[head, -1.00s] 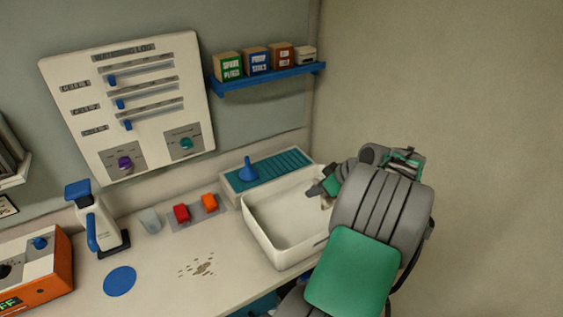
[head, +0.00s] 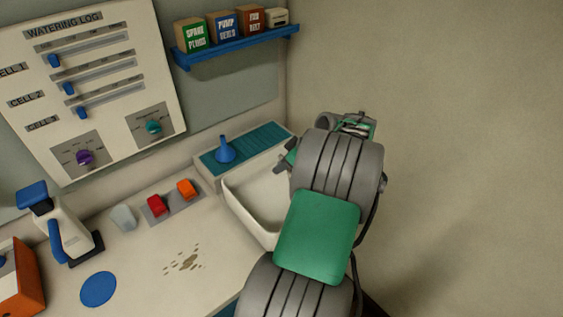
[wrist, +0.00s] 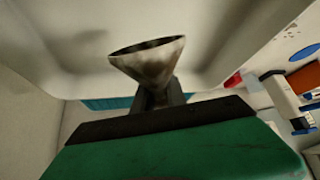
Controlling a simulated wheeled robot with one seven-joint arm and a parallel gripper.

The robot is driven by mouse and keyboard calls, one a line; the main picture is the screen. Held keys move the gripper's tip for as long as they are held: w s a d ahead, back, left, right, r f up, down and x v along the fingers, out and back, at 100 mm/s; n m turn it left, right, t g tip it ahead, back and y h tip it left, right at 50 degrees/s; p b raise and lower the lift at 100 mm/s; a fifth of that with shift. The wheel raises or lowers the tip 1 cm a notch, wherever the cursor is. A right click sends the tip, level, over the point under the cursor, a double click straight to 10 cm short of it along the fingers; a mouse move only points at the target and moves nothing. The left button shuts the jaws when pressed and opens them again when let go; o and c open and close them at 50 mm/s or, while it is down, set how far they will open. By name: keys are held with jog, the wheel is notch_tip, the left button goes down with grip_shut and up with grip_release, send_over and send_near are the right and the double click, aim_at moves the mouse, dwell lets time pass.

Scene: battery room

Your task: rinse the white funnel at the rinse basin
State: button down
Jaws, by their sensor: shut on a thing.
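My gripper (wrist: 160,98) is shut on the white funnel (wrist: 148,62), which shows in the wrist view with its wide mouth away from the gripper. The funnel is dirty, with brown stains on its cone and rim. The white rinse basin (head: 243,212) stands at the right end of the counter. In the wrist view, the basin's pale walls (wrist: 215,25) lie behind and around the funnel. In the head view, my gripper (head: 284,164) is at the basin's far right part, and my arm hides the funnel and much of the basin.
A blue funnel (head: 225,152) stands on the teal ribbed rack (head: 262,142) behind the basin. Red (head: 156,205) and orange (head: 187,189) switches sit left of the basin. Brown specks (head: 184,261) lie on the counter. A wall closes in on the right.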

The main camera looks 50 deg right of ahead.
notch_tip(320, 180, down, 8)
jog(key=b, duration=0.4)
dwell(0.4)
